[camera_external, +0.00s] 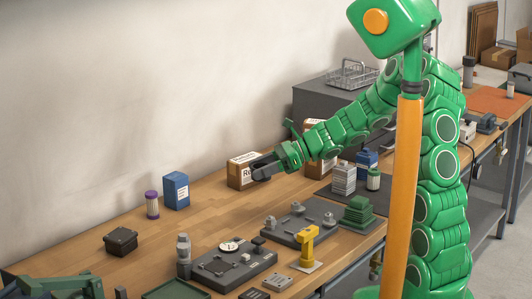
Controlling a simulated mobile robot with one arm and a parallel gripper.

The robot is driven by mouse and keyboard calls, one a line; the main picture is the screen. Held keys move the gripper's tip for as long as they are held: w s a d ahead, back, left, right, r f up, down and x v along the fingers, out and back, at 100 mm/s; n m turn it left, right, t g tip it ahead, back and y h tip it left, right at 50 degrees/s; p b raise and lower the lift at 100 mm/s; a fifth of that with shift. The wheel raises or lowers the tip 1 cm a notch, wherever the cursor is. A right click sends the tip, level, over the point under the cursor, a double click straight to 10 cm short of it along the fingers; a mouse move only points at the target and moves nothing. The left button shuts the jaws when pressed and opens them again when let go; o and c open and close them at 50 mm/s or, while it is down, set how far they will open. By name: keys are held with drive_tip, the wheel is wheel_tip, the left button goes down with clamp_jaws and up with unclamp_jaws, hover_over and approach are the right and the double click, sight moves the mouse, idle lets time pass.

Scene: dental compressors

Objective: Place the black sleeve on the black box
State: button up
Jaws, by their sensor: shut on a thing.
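The black box (121,240) is a low, dark, square block on the wooden bench at the left, with its top clear. My gripper (268,164) is over the back of the bench, in front of a brown carton, well to the right of the black box. It is shut on a small dark thing at its tip, which appears to be the black sleeve (262,174). The dark fingers and the dark sleeve blend together, so the sleeve's outline is hard to make out. I cannot tell whether it touches the carton behind it.
The brown carton (240,169) stands right by my gripper. A blue box (176,190) and a purple-capped cylinder (152,205) stand between it and the black box. A grey plate with a dial (232,266) and a yellow stand (307,245) are in front. Bare wood surrounds the black box.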

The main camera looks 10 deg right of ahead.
drive_tip(key=s+a+r+n+g, duration=0.1)
drive_tip(key=s+a, duration=0.5)
drive_tip(key=a, duration=0.3)
drive_tip(key=s+a+r+n+g+h, duration=0.1)
drive_tip(key=s+a+g, duration=0.1)
drive_tip(key=s+a, duration=0.55)
drive_tip(key=s+a+r+n+g, duration=0.1)
drive_tip(key=s+a, duration=0.4)
drive_tip(key=a, duration=0.6)
hover_over(120, 234)
drive_tip(key=d, duration=0.1)
drive_tip(key=shift+n, duration=0.3)
drive_tip(key=f, duration=0.5)
drive_tip(key=s+f, duration=0.1)
drive_tip(key=f, duration=0.1)
drive_tip(key=shift+d+f, duration=0.2)
drive_tip(key=shift+f, duration=0.2)
drive_tip(key=shift+w+a+f, duration=0.2)
drive_tip(key=shift+a+f, duration=0.2)
drive_tip(key=shift+f, duration=0.1)
drive_tip(key=shift+w+a+f, duration=0.2)
drive_tip(key=shift+a+f, duration=0.15)
drive_tip(key=shift+f, duration=1.5)
drive_tip(key=shift+f, duration=0.15)
drive_tip(key=o, duration=1.1)
